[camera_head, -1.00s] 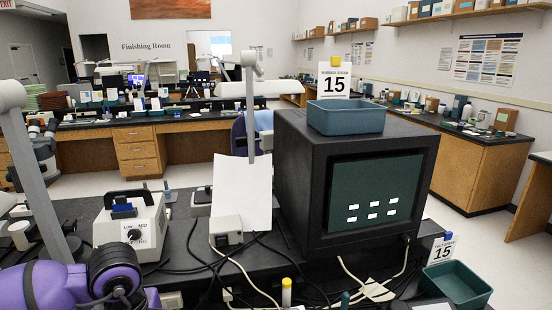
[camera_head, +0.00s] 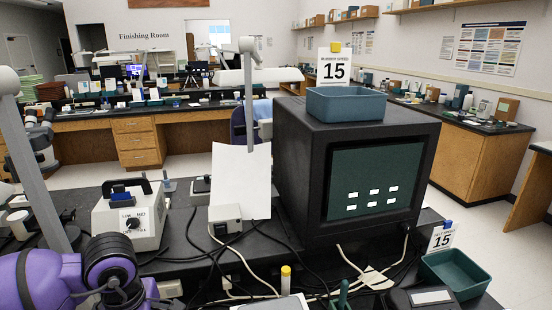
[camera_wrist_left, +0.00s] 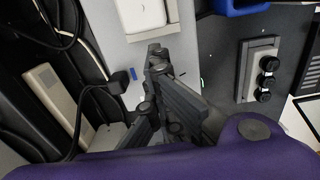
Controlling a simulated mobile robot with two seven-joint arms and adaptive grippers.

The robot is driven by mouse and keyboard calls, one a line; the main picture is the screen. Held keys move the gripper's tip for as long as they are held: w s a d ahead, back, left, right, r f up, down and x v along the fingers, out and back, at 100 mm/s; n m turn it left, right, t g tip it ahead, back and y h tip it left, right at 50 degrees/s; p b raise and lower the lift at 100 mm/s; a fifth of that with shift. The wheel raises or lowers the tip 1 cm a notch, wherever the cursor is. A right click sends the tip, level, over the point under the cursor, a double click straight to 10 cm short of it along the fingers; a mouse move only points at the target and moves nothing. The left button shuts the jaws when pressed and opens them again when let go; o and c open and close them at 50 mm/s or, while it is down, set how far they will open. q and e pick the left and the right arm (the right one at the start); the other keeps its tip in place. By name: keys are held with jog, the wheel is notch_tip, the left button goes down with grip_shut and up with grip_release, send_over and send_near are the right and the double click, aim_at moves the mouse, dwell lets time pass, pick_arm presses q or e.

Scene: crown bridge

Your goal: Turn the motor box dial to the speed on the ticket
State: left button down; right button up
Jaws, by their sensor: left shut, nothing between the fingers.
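The motor box (camera_head: 130,221) is a pale box with a dark handle, on the dark bench at the left. Its black dial (camera_head: 132,223) faces me among small LOW and MED labels; the pointer is too small to read. A ticket (camera_head: 334,67) reading 15 stands by the blue-grey tray on the black cabinet. My purple left arm is at the lower left of the head view, below the motor box. My left gripper (camera_wrist_left: 154,62) is shut and empty in the wrist view. My right gripper is not in view.
The black cabinet (camera_head: 292,190) with a screen fills the middle right. A white sheet (camera_head: 240,182) stands behind a small pale box (camera_head: 226,220). Cables cross the bench front. A yellow-capped tube (camera_head: 285,279) and a teal tray (camera_head: 455,272) are near the front.

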pick_arm(q)
jog(key=shift+s+a+f, duration=0.2)
jog(key=shift+s+f, duration=0.25)
jog(key=shift+f, duration=0.1)
jog(key=shift+s+b, duration=0.1)
jog(key=shift+b, duration=0.2)
jog(key=shift+s, duration=0.1)
jog(key=shift+r, duration=0.2)
jog(key=shift+d, duration=0.1)
